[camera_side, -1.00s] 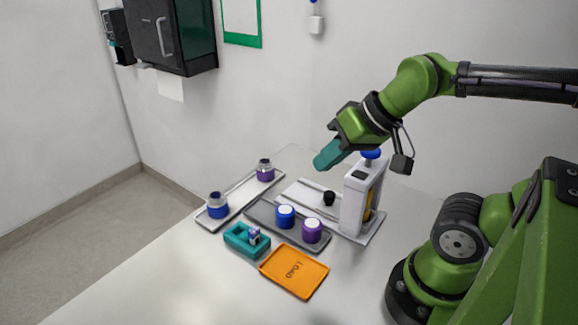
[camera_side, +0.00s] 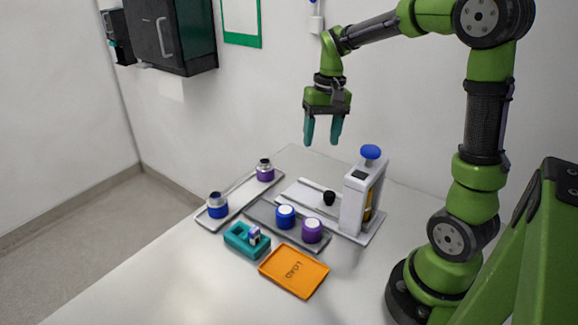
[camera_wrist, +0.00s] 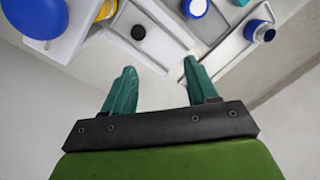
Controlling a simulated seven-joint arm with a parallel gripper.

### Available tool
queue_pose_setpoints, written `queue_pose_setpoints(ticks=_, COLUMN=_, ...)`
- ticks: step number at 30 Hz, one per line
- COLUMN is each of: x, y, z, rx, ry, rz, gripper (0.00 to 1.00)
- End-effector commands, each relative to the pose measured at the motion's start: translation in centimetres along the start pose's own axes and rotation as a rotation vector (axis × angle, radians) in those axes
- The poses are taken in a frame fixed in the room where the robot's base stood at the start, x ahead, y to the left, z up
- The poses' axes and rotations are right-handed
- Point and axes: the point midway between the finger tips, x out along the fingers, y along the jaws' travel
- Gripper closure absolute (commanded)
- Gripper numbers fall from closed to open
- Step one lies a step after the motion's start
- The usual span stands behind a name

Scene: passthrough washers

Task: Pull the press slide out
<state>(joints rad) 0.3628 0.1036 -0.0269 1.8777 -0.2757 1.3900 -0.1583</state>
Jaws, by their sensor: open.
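The press (camera_side: 362,195) is a white upright frame with a blue knob (camera_side: 371,152) on top, standing on a light base plate. Its slide (camera_side: 305,196) is a pale plate lying left of the frame, with a black knob (camera_side: 329,198) on it. The black knob also shows in the wrist view (camera_wrist: 138,32). My gripper (camera_side: 322,143) points down, open and empty, in the air above and behind the slide. In the wrist view its teal fingers (camera_wrist: 160,80) are spread with nothing between them.
A grey tray (camera_side: 262,219) holds a blue jar (camera_side: 285,216) and a purple jar (camera_side: 312,230). A light tray (camera_side: 240,195) holds two metal-topped jars. A teal block (camera_side: 240,243) and an orange LOAD tray (camera_side: 294,285) lie in front. The table's front left is clear.

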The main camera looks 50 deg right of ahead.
Motion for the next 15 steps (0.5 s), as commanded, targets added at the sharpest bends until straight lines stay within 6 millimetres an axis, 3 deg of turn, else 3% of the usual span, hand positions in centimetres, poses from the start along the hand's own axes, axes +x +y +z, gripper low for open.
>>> queue_pose_setpoints(ticks=3, x=1.4, y=2.4, z=-3.5, rx=0.071, ry=-0.137, rz=0.053, gripper=0.42)
queue_pose_setpoints(ticks=7, x=1.8, y=4.1, z=-5.8, rx=0.123, ry=-0.256, rz=0.085, gripper=0.42)
queue_pose_setpoints(ticks=12, x=0.0, y=3.8, z=-6.2, rx=0.135, ry=-0.313, rz=0.084, gripper=0.42)
queue_pose_setpoints(ticks=15, x=-0.1, y=3.6, z=-5.6, rx=0.135, ry=-0.342, rz=0.079, gripper=0.42)
